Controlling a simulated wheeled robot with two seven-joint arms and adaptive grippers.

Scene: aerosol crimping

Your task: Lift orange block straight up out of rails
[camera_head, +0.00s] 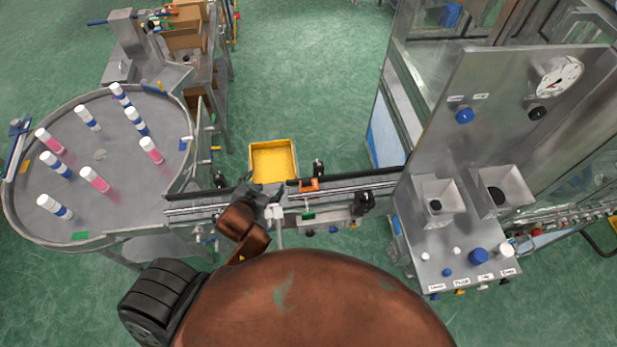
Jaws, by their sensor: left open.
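The orange block (309,185) sits between the rails of the conveyor (365,184), right of the middle of the picture. My left gripper (274,200) is over the conveyor just left of the block. It is open, and I see no block between its fingers. The gap between the gripper and the block looks small. Its fingertips are small in this view and partly hidden by its own wrist. My right gripper is not in view.
A round table (100,155) at the left holds several white-capped cans. A yellow bin (273,160) stands on the floor behind the conveyor. A metal machine panel (500,130) with two hoppers stands at the right. Small black sensor posts flank the rails near the block.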

